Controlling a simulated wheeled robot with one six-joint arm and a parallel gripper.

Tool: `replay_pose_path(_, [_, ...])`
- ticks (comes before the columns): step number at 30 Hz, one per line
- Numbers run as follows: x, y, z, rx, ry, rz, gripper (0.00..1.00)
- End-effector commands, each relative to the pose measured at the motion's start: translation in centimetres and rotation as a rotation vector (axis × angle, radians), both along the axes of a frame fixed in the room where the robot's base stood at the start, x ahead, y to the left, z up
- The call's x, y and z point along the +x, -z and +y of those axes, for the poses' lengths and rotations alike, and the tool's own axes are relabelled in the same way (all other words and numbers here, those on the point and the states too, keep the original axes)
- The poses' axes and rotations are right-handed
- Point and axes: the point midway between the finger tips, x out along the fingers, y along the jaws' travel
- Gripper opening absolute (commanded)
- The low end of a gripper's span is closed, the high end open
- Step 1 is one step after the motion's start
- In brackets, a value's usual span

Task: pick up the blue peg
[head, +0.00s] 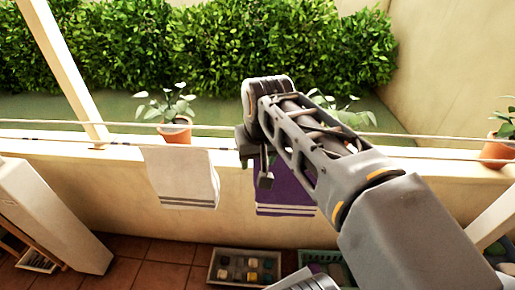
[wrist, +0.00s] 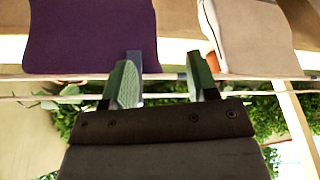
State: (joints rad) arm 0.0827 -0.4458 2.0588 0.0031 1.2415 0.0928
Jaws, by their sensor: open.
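A narrow blue-grey piece that looks like the blue peg (wrist: 135,63) shows in the wrist view, at the lower edge of the purple towel as pictured. It is beside the left finger, partly hidden by it. My gripper (wrist: 162,78) is open, with its two green-faced fingers apart and pointing at the line. I cannot tell whether the left finger touches the peg. In the head view my gripper (head: 256,168) is at the line by the left edge of the purple towel (head: 288,200); I cannot make out the peg there.
Two lines (head: 60,140) run across above the low wall. A white towel (head: 182,178) hangs left of the gripper. Potted plants (head: 175,130) stand on the wall. A crate of coloured things (head: 212,272) and a green basket (head: 318,256) are on the tiled floor.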

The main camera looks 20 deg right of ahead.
Motion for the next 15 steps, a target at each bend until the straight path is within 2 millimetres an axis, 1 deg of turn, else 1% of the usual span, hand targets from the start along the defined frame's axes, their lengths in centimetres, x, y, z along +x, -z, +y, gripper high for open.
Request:
replay_pose_path(1, [1.2, -1.8, -0.7, 0.007, 0.039, 0.029, 0.53])
replay_pose_path(3, [2.3, -4.1, -1.5, 0.018, 0.087, 0.071, 0.53])
replay_pose_path(6, [3.7, -7.0, -2.6, 0.032, 0.154, 0.127, 0.53])
replay_pose_path(9, [4.6, -9.4, -3.6, 0.044, 0.214, 0.178, 0.53])
replay_pose_path(12, [5.2, -11.2, -4.5, 0.055, 0.263, 0.22, 0.53])
replay_pose_path(15, [5.5, -12.4, -5.1, 0.062, 0.299, 0.25, 0.53])
